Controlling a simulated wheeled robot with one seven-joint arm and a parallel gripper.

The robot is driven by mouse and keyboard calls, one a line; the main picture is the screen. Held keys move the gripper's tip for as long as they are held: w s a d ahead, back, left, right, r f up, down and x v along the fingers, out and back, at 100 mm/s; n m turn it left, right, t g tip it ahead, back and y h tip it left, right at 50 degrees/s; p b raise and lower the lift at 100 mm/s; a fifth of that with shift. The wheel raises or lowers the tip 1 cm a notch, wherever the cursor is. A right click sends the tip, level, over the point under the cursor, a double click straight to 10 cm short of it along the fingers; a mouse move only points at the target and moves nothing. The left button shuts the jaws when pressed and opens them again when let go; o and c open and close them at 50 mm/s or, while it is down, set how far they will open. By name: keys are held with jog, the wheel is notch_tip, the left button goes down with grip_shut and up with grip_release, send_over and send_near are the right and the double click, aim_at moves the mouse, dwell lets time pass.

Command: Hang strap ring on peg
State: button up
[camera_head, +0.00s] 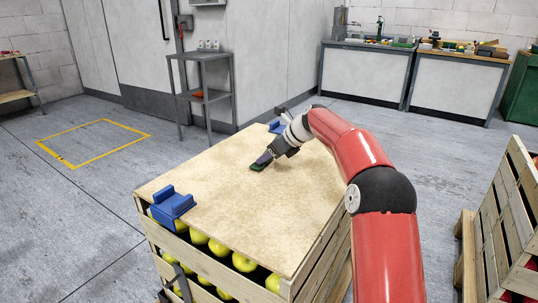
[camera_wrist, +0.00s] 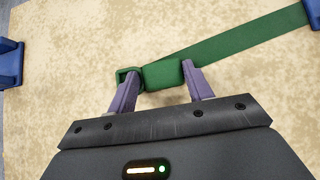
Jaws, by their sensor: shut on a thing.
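A green strap (camera_wrist: 240,45) ends in a green block (camera_wrist: 162,75) with a ring (camera_wrist: 127,76) at its left in the wrist view. My gripper (camera_wrist: 158,88) is shut on the block, a purple finger at each side of it. The strap runs to the upper right toward a blue bracket (camera_wrist: 314,10). In the head view my gripper (camera_head: 264,160) is low over the wooden lid with the green end (camera_head: 257,167) at its tips. I cannot tell whether the end touches the lid. I cannot make out a peg.
The wooden lid (camera_head: 230,220) covers a crate (camera_head: 210,262) of green apples. Blue brackets sit at its near-left edge (camera_head: 172,206) and far edge (camera_head: 276,127). Another crate (camera_head: 500,225) stands at right. Benches and a grey cart (camera_head: 205,90) stand behind.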

jog(key=o, duration=1.1)
jog(key=shift+f, duration=0.1)
